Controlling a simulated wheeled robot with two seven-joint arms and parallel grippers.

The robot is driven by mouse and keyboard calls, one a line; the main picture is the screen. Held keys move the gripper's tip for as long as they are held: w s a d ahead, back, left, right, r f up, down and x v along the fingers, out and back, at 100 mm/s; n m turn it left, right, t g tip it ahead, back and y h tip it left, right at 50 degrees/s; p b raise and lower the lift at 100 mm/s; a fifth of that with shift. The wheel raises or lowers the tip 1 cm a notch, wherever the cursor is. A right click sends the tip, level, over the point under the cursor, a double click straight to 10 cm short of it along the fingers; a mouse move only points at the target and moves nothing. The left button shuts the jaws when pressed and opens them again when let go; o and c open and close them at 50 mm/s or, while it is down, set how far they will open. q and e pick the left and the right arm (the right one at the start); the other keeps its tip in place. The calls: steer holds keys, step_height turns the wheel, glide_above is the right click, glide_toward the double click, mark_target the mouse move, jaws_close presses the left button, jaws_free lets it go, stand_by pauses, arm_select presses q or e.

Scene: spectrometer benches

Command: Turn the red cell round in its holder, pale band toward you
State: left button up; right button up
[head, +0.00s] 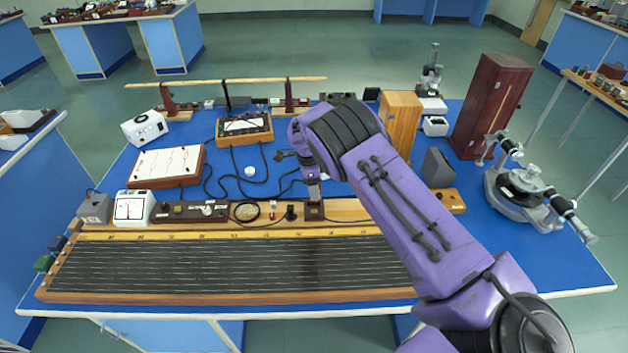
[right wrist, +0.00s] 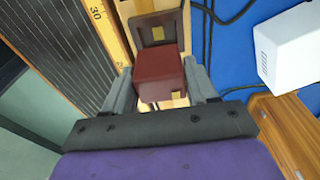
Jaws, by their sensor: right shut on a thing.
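The red cell (right wrist: 160,78) is between the two grey fingers of my right gripper (right wrist: 162,90) in the right wrist view. The fingers are closed on its sides. Its plain red faces show there, and I see no pale band on them. A dark brown holder (right wrist: 157,22) with a small yellowish patch shows just beyond the cell. The cell overlaps it in the picture, and I cannot tell whether they touch. In the head view my right gripper (head: 313,192) points down just above the holder (head: 314,212), and the cell is not clearly visible. My left gripper is not in view.
A long wooden board with dark strips (head: 230,265) lies along the front of the blue bench. A white meter (head: 134,207) and a brown switch box (head: 190,211) stand left of the holder. Black cables (head: 230,178) lie behind. A grey wedge-shaped box (head: 438,167) stands to the right.

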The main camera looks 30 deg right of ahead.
steer(key=shift+f+b, duration=1.95)
steer(key=shift+f, duration=0.4)
steer(key=shift+f+b, duration=0.4)
steer(key=shift+f, duration=0.5)
steer(key=o, duration=1.2)
steer(key=shift+w+a+r, duration=0.1)
steer(key=shift+r, duration=0.3)
steer(key=r+b, duration=0.1)
steer(key=r, duration=0.5)
steer(key=a+r+b, duration=0.1)
steer(key=r, duration=0.2)
steer(key=shift+w+r+b, duration=0.25)
steer(key=shift+r+b, duration=0.1)
